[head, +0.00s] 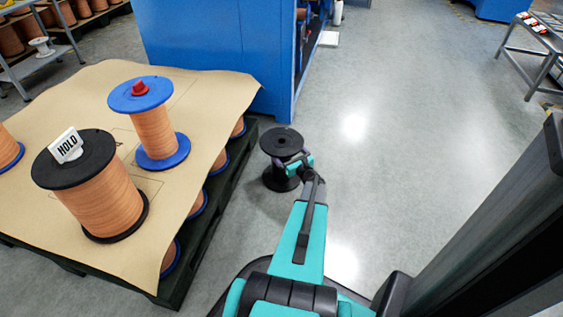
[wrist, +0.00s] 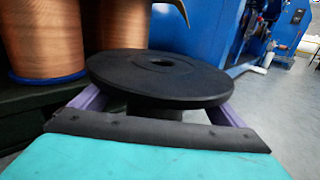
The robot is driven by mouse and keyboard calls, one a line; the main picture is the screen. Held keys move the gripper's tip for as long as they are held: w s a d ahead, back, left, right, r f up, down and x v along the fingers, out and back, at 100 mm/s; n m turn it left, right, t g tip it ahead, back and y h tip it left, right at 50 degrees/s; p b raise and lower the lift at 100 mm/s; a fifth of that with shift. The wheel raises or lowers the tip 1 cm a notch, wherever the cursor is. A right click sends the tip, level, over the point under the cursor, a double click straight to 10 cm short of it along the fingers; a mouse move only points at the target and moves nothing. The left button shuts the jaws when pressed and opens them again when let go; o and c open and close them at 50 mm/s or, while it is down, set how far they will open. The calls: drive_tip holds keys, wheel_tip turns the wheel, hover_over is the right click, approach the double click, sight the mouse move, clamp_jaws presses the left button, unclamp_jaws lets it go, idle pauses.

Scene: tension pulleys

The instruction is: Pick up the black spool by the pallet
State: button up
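The black spool (head: 281,141) stands upright on the floor, just right of the pallet (head: 208,228). It looks empty, with a bare dark core between two round flanges. My gripper (head: 297,161) is at the spool's near right side, just below the top flange. In the wrist view the top flange (wrist: 160,75) fills the middle. The purple fingers of my gripper (wrist: 158,110) reach under it, one on each side of the core, with gaps visible between them and the core. The fingertips are hidden under the flange.
Brown paper (head: 200,88) covers the pallet's top, where a blue copper spool (head: 153,128) and a black copper spool (head: 100,198) with a HOLD sign (head: 66,145) stand. A blue machine (head: 215,45) stands behind.

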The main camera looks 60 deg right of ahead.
sight(287, 145)
drive_tip(key=shift+r, duration=0.1)
drive_tip(key=c, duration=1.9)
drive_tip(key=shift+c, duration=0.2)
drive_tip(key=shift+r, duration=0.1)
drive_tip(key=shift+r+p, duration=0.95)
drive_tip(key=shift+r, duration=0.9)
drive_tip(key=shift+s+a+f, duration=0.1)
drive_tip(key=shift+s, duration=0.6)
drive_tip(key=s+a+r+p, duration=0.1)
drive_tip(key=s+a+p, duration=0.1)
drive_tip(key=s, duration=1.2)
drive_tip(key=shift+s+a+p, duration=0.15)
drive_tip(key=shift+s+p, duration=0.05)
drive_tip(key=shift+p, duration=0.65)
drive_tip(key=shift+r, duration=0.15)
